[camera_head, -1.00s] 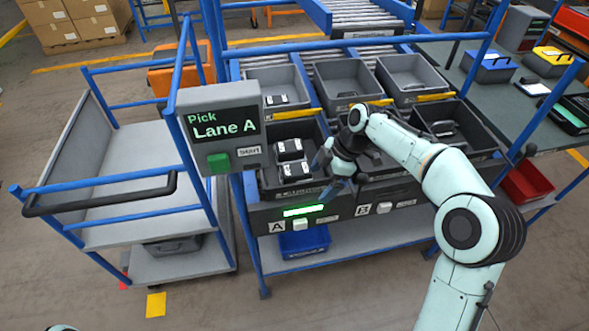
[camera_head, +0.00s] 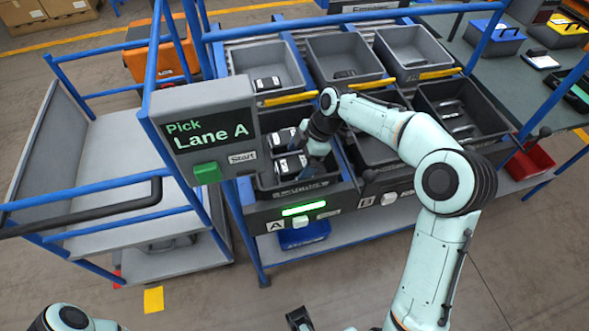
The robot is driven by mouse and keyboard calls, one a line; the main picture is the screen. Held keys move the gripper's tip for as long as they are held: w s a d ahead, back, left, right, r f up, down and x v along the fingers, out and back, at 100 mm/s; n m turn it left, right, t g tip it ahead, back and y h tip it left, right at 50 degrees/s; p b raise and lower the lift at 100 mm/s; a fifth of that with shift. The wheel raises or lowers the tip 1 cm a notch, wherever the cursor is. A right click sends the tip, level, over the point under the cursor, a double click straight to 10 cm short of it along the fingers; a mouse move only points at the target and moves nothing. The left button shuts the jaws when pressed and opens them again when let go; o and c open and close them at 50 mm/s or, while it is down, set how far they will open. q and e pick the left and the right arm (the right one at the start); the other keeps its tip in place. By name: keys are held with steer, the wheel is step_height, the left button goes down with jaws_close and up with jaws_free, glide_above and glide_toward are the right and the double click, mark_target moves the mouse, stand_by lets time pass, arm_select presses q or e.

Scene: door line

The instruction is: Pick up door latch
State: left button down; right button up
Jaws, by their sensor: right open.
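Two black-and-white parts, which look like the door latches, lie in the dark lane A bin (camera_head: 322,183). The nearer latch (camera_head: 289,165) is partly behind my gripper, and the farther latch (camera_head: 284,138) lies behind it. My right gripper (camera_head: 308,160) points down into this bin, just right of the nearer latch. Its fingers are open and small in view; I cannot tell whether one touches the latch. A dark piece at the bottom edge may be my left gripper (camera_head: 298,318); its fingers cannot be made out.
The Pick Lane A sign (camera_head: 205,130) stands left of the bin. The lane B bin (camera_head: 375,151) is to the right, and grey bins (camera_head: 342,57) stand behind. Blue rack posts (camera_head: 180,45) rise near the bins. A cart (camera_head: 110,150) is at left.

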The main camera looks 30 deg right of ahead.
mark_target(295, 165)
steer(key=x, duration=0.5)
steer(key=shift+w+f, duration=0.1)
steer(key=shift+f, duration=0.25)
steer(key=shift+c, duration=0.3)
steer(key=c, duration=1)
